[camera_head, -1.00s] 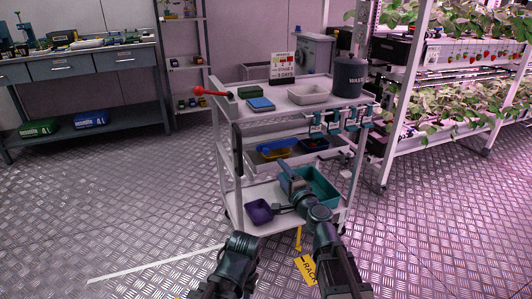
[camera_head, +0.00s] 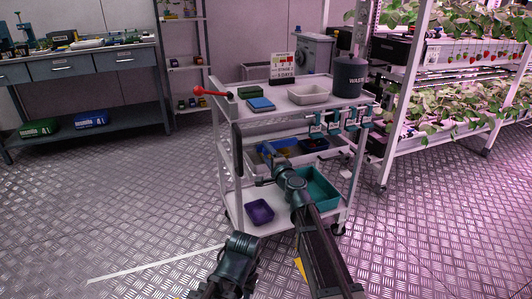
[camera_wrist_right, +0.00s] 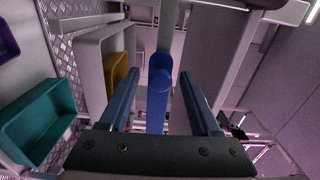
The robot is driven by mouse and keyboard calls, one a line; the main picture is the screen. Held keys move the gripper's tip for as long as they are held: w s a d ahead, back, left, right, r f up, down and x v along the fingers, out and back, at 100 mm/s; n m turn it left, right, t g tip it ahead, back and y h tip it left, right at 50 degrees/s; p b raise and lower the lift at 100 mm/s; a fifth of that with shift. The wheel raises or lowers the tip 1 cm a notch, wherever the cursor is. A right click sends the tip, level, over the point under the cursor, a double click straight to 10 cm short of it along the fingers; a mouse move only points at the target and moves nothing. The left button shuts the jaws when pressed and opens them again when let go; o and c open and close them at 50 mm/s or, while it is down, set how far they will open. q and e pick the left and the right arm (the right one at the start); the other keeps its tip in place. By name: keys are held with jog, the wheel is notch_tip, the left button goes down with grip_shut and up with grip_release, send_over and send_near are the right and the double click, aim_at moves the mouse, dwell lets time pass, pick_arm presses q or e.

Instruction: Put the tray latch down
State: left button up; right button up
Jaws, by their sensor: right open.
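The blue latch lever (camera_wrist_right: 157,100), with a round knob-like end, stands upright between my right gripper's fingers in the right wrist view. My right gripper (camera_wrist_right: 161,105) is open, with a blue finger on each side of the lever; I cannot tell whether either finger touches it. In the head view my right gripper (camera_head: 270,158) is at the cart's middle shelf, and my arm hides part of the latch area. A yellow bin (camera_wrist_right: 117,71) sits left of the lever in the wrist view. My left gripper is not clearly seen; only dark left arm links show at the bottom.
The white cart (camera_head: 245,190) holds a purple bin (camera_head: 260,211) and a teal bin (camera_head: 318,188) on its lower shelf. A red lever (camera_head: 211,91) sticks out at its top left. Plant racks (camera_head: 455,105) stand at right. The floor left is free.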

jog(key=shift+w+a, duration=0.15)
jog(key=shift+w, duration=0.35)
grip_shut()
jog(key=shift+s, duration=0.1)
dwell(1.0)
